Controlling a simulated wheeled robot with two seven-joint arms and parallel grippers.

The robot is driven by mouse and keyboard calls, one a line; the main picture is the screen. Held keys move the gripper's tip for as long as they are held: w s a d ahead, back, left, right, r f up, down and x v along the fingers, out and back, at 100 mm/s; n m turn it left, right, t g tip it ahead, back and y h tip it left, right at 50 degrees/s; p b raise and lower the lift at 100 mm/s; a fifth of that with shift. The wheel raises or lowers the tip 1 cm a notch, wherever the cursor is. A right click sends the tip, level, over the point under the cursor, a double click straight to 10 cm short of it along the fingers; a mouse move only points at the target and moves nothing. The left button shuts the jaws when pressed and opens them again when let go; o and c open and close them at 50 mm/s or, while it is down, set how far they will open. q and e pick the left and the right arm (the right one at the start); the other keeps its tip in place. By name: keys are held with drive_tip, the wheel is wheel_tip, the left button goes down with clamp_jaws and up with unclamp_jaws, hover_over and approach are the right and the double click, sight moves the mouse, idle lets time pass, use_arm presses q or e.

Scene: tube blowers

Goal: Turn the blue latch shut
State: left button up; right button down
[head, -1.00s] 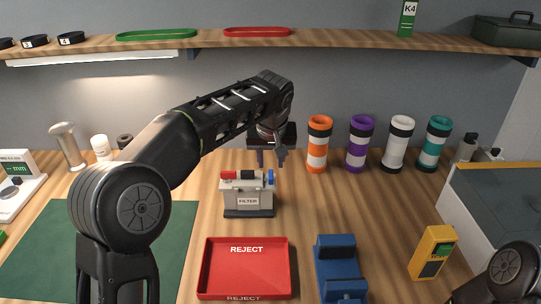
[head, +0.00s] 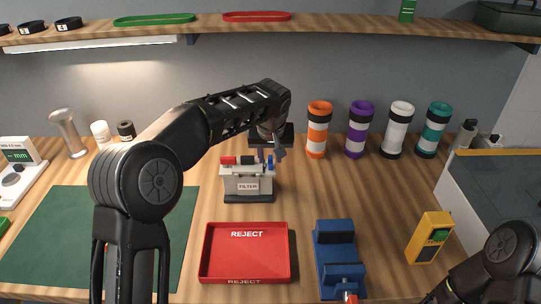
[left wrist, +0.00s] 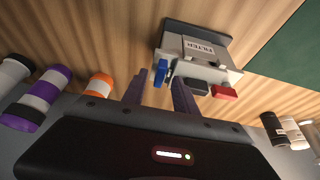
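The filter box (head: 248,187) is a pale grey block on a dark base, labelled FILTER, standing on the bench. A red part and a black part sit on its top. The blue latch (head: 271,163) is at its top right end; it shows upright in the left wrist view (left wrist: 160,73). My left gripper (head: 270,155) is right above and behind the latch, pointing down. In the left wrist view its two fingers (left wrist: 160,90) are apart, with the latch between or just beyond their tips; contact cannot be told. My right gripper is out of view.
A red REJECT tray (head: 205,255) and a blue fixture (head: 334,250) stand in front of the box. An orange-banded tube (head: 318,130) and several others stand at the back right. A yellow meter (head: 429,238) lies right. A green mat (head: 60,235) covers the left.

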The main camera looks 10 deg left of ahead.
use_arm(q)
drive_tip(key=shift+w+f, duration=0.2)
drive_tip(key=shift+f, duration=0.4)
clamp_jaws()
